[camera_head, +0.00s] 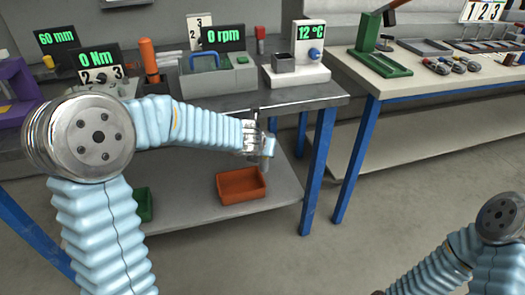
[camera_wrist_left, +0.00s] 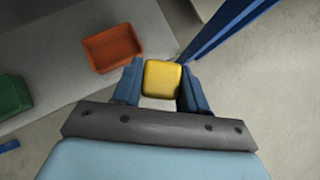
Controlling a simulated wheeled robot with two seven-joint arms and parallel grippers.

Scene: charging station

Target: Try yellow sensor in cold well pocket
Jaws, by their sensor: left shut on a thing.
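My left gripper (camera_wrist_left: 161,88) is shut on the yellow sensor (camera_wrist_left: 162,79), which shows as a rounded yellow block between the two blue fingers in the left wrist view. In the head view my left gripper (camera_head: 267,150) hangs in front of the bench edge, and the sensor cannot be made out there.
An orange tray (camera_head: 241,186) and a green bin (camera_head: 144,204) sit on the lower shelf. A grey "0 rpm" unit (camera_head: 218,75) stands left of the cold well. A second bench (camera_head: 420,78) with tools stands right, across a gap.

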